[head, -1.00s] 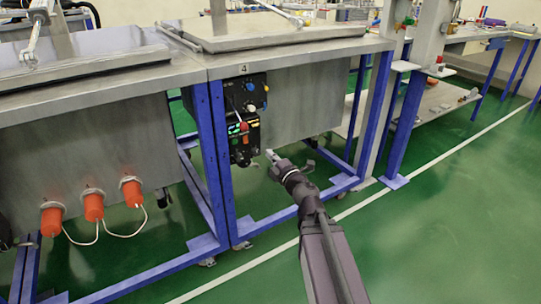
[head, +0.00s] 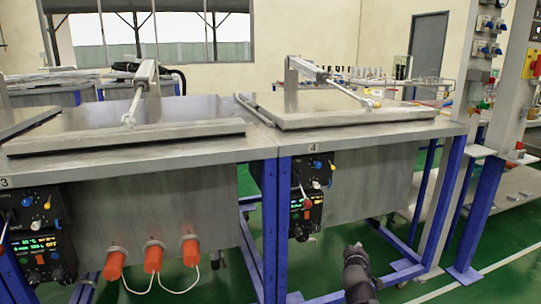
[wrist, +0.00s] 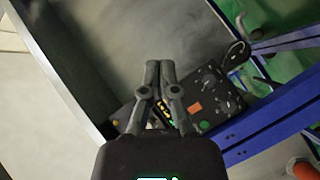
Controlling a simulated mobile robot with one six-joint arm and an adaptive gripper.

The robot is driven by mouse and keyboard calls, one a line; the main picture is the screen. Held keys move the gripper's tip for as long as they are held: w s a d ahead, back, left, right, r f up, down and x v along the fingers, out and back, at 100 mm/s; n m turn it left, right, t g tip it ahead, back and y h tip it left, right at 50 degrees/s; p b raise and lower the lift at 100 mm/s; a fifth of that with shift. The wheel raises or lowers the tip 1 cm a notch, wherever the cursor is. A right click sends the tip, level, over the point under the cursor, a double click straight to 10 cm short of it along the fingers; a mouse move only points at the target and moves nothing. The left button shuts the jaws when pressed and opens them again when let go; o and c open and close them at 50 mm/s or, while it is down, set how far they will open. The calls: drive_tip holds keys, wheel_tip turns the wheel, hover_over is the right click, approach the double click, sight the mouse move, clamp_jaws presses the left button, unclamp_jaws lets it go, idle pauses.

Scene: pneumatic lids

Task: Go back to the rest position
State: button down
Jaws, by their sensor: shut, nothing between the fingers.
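My gripper (wrist: 159,68) shows in the wrist view with its two dark fingers together and nothing between them. Below and beyond the fingers is a black control panel (wrist: 208,88) with knobs and an orange part. In the head view only a dark piece of my arm (head: 357,275) shows at the bottom edge, in front of bench 4 and to the right of its control panel (head: 308,205). My gripper stands apart from the bench's steel box (head: 375,185). The exact gap to the panel cannot be told.
Bench 4 carries a closed flat lid (head: 350,108) with a pneumatic cylinder (head: 308,68) above it. Another lid (head: 125,138) is closed on the left bench. Orange plugs (head: 153,257) stick out there. Blue legs (head: 270,230) frame the benches. Green floor (head: 510,280) is free at right.

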drive_tip(key=s+a+f+m+g+y+p, duration=0.1)
drive_tip(key=s+a+f+m+g+p, duration=0.1)
drive_tip(key=s+f+m+g, duration=0.5)
drive_tip(key=s+a+f+g+y, duration=0.4)
drive_tip(key=s+a+g, duration=0.4)
drive_tip(key=s+a, duration=0.15)
wheel_tip(320, 180, up, 38)
drive_tip(key=d+p, duration=0.1)
drive_tip(key=p, duration=3.8)
drive_tip(key=shift+s+t, duration=0.3)
